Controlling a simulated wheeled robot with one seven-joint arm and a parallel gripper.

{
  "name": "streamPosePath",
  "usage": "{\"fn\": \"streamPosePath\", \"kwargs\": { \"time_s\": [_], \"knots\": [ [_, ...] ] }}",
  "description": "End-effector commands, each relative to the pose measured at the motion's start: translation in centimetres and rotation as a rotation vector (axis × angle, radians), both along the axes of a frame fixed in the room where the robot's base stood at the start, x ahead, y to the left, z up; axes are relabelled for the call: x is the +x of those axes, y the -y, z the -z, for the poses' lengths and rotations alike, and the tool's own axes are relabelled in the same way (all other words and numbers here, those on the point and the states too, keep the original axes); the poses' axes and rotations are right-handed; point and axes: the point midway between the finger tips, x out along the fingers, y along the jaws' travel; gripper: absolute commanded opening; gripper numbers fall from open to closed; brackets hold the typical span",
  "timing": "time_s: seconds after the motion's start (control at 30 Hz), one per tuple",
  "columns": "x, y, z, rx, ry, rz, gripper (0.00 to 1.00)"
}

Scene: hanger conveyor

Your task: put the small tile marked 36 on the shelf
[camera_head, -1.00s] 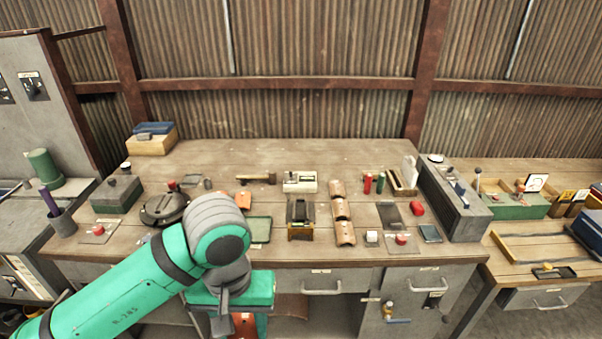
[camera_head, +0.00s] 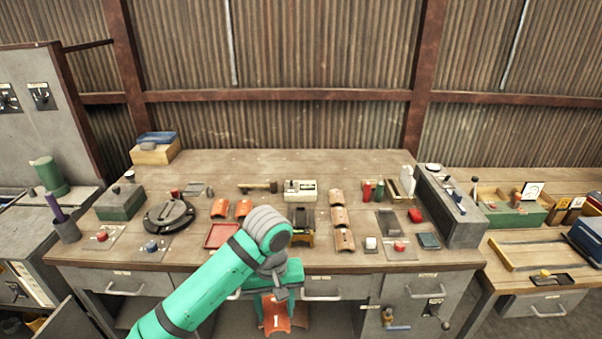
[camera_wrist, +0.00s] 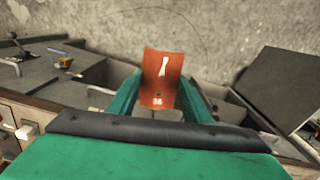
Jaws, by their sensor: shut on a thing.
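The small orange-red curved tile (camera_wrist: 160,70) is marked 36 near its lower edge and bears a pale shape higher up. It stands between the two green fingers of my gripper (camera_wrist: 158,100), which is shut on it. In the head view my gripper (camera_head: 276,296) hangs in front of the bench's front edge, with the tile (camera_head: 275,318) below it. I cannot tell in either view which surface is the shelf.
The wooden bench (camera_head: 215,165) carries two loose orange tiles (camera_head: 219,208), a column of several tiles (camera_head: 343,238), a red tray (camera_head: 222,235) and a round dark device (camera_head: 168,214). A grey control box (camera_head: 452,215) stands at its right end. Drawers line its front.

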Motion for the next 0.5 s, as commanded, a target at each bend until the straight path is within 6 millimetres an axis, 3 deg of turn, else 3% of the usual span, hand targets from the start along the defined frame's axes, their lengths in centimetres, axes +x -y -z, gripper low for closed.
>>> {"fn": "streamPosePath", "kwargs": {
  "time_s": [0.1,0.3,0.5],
  "knots": [
    [2.4,1.9,4.6,-0.006,-0.008,-0.046,0.21],
    [4.5,4.3,11.6,-0.005,-0.005,-0.099,0.21],
    [4.9,5.7,15.9,-0.002,-0.001,-0.121,0.21]
  ]
}}
